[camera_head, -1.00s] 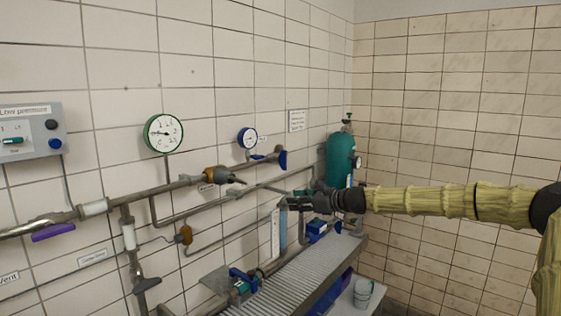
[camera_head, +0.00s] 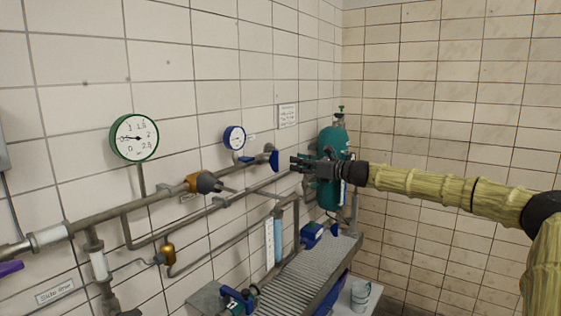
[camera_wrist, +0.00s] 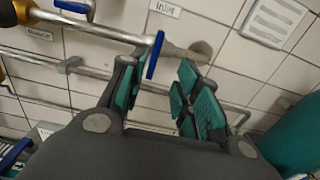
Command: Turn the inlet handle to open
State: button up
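The inlet handle (camera_head: 274,160) is a blue lever at the right end of the upper wall pipe, pointing down across the pipe. In the wrist view the blue handle (camera_wrist: 155,56) shows edge-on, below the "Inlet" label (camera_wrist: 165,8). My gripper (camera_head: 297,163) is just right of the handle, with a small gap in the head view. In the wrist view my gripper (camera_wrist: 160,88) is open and its teal finger pads are apart. The handle's lower end appears at the opening, close to the left finger. Whether they touch cannot be told.
A green gas cylinder (camera_head: 332,148) stands just beyond my gripper. Pipes run along the tiled wall, with a blue-rimmed gauge (camera_head: 234,138) above and a green-rimmed gauge (camera_head: 134,137) at left. A ribbed bench (camera_head: 300,275) with blue devices lies below.

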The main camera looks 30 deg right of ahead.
aim_at(278, 159)
jog(key=x, duration=0.3)
jog(key=shift+a, duration=0.3)
jog(key=shift+a+p+x, duration=0.25)
jog(key=shift+p+x, duration=0.15)
jog(key=shift+x, duration=2.75)
jog(key=shift+w+d+f, duration=0.1)
jog(key=shift+w+d, duration=0.15)
jog(key=shift+d, duration=0.05)
jog(key=shift+c, duration=0.2)
jog(key=shift+a, duration=0.1)
jog(key=c, duration=0.7)
jog(key=shift+a, duration=0.1)
grip_shut()
